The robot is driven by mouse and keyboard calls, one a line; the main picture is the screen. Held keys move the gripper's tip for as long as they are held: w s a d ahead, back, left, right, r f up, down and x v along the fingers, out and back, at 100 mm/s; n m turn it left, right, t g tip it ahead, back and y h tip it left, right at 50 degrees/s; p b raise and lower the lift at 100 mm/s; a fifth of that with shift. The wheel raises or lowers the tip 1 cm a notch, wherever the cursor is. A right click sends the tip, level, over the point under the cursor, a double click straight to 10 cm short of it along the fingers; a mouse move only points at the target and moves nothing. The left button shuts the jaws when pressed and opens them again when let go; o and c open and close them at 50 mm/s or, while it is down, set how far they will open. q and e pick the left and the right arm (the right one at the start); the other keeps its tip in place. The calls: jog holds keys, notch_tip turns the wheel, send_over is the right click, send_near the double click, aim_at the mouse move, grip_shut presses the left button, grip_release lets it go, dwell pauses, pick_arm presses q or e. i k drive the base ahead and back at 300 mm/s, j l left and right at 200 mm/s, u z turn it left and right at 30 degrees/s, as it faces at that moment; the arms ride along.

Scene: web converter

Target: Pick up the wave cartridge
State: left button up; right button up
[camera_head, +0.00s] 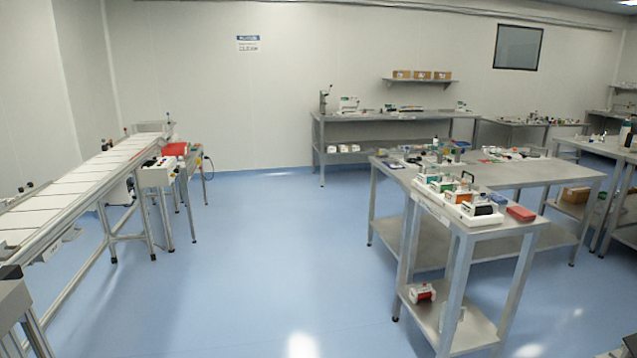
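Neither gripper is in view. I cannot tell which item is the wave cartridge at this distance. Several small cartridge-like pieces in white, green, orange and black stand in a row on the near end of the steel workbench (497,230) at the right. Among them are an orange piece (459,197) and a black piece (482,210) in a white holder. A red and white piece (422,293) lies on the bench's lower shelf. A red box (520,213) sits at the bench's near right corner.
A conveyor (75,185) runs along the left, with a small stand carrying a red item (175,149) beside it. A back bench (395,117) stands against the wall. The blue floor (290,240) between conveyor and workbench is clear. More benches stand at far right.

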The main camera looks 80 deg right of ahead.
aim_at(425, 178)
jog(key=z, duration=2.35)
jog(key=i+j+z, duration=0.1)
jog(key=z, duration=0.3)
jog(key=i+j+z, duration=0.15)
jog(key=i+z, duration=0.25)
jog(key=j+z, duration=0.2)
jog(key=z, duration=0.2)
jog(key=i+j+z, duration=0.15)
jog(key=z, duration=0.25)
jog(key=i+j, duration=0.1)
jog(key=j, duration=0.25)
jog(key=i+j, duration=0.15)
jog(key=j, duration=0.2)
